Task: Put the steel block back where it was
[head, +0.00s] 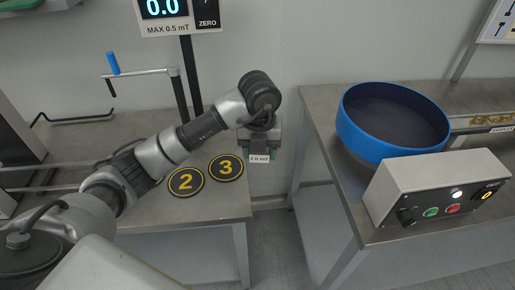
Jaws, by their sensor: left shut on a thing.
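My left gripper (262,130) hangs at the end of my left arm, pointing down over the gap between the two tables. It is shut on a small grey block, which I take to be the steel block (274,138); the fingers hide much of it. A white tag (259,158) with small lettering, seemingly "2.0 mT", shows at the block's lower front, with a little green beside it. Round black pads with yellow numbers, pad 2 (186,181) and pad 3 (226,168), lie on the left table (205,211). Another pad is mostly hidden behind my arm. My right gripper is out of view.
A meter (165,13) reading 0.0, marked "MAX 0.5 mT", stands on a post behind the arm. A blue-handled crank (113,63) is at the left. On the right table (318,110) are a blue round bowl (362,134) and a grey control box (388,186) with buttons.

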